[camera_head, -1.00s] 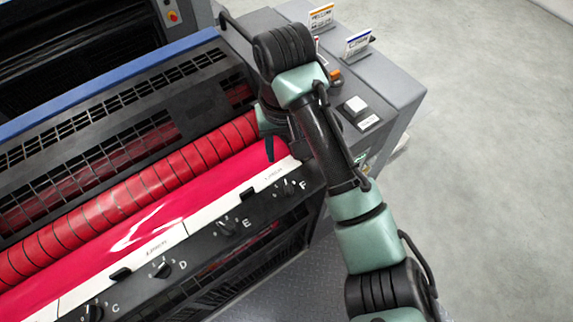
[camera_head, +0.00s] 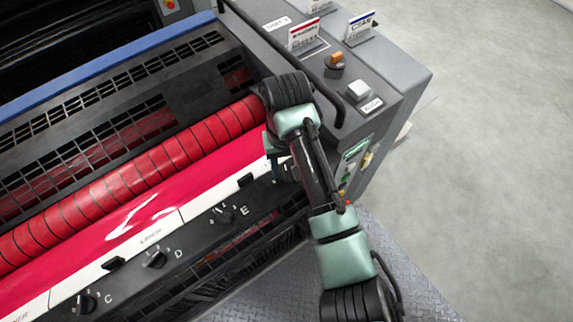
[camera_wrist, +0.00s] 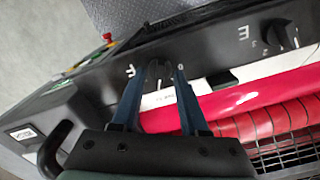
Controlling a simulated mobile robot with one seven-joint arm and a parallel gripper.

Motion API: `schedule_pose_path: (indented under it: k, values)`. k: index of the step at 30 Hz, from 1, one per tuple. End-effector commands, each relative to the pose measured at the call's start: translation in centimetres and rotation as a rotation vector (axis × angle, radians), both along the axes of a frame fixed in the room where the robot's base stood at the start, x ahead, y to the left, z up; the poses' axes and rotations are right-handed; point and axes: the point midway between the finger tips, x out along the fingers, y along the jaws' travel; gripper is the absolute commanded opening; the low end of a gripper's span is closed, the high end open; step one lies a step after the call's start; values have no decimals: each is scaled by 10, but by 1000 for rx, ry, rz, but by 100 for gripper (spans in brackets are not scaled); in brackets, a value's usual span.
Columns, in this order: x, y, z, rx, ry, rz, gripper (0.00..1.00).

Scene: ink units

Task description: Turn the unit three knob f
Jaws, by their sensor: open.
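The knob F (camera_wrist: 154,73) is a dark knob on the black panel strip, with a white F beside it and scale marks around it in the wrist view. My gripper (camera_wrist: 160,67) is open, its two blue fingers on either side of the knob; I cannot tell whether they touch it. In the head view my gripper (camera_head: 273,168) is at the right end of the knob strip, and my arm largely hides knob F there.
Knob E (camera_head: 226,215), knob D (camera_head: 155,260) and knob C (camera_head: 86,302) line the same strip. The pink ink tray and red roller (camera_head: 150,165) lie behind it. A side console (camera_head: 385,75) with buttons and a black handrail (camera_head: 335,110) stands at right. Floor beyond is clear.

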Motion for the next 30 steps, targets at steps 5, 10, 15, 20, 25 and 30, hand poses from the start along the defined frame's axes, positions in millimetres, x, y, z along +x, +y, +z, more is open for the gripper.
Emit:
schedule_pose_path:
  k: [5, 10, 15, 20, 25, 30]
  values:
    - [0, 0, -4, 0, -1, 0, 44]
    - [0, 0, -3, 0, -1, 0, 40]
    - [0, 0, -3, 0, -1, 0, 10]
    - [0, 0, -3, 0, -1, 0, 0]
    - [0, 0, -3, 0, -1, -1, 0]
    - [0, 0, -2, 0, 0, -16, 0]
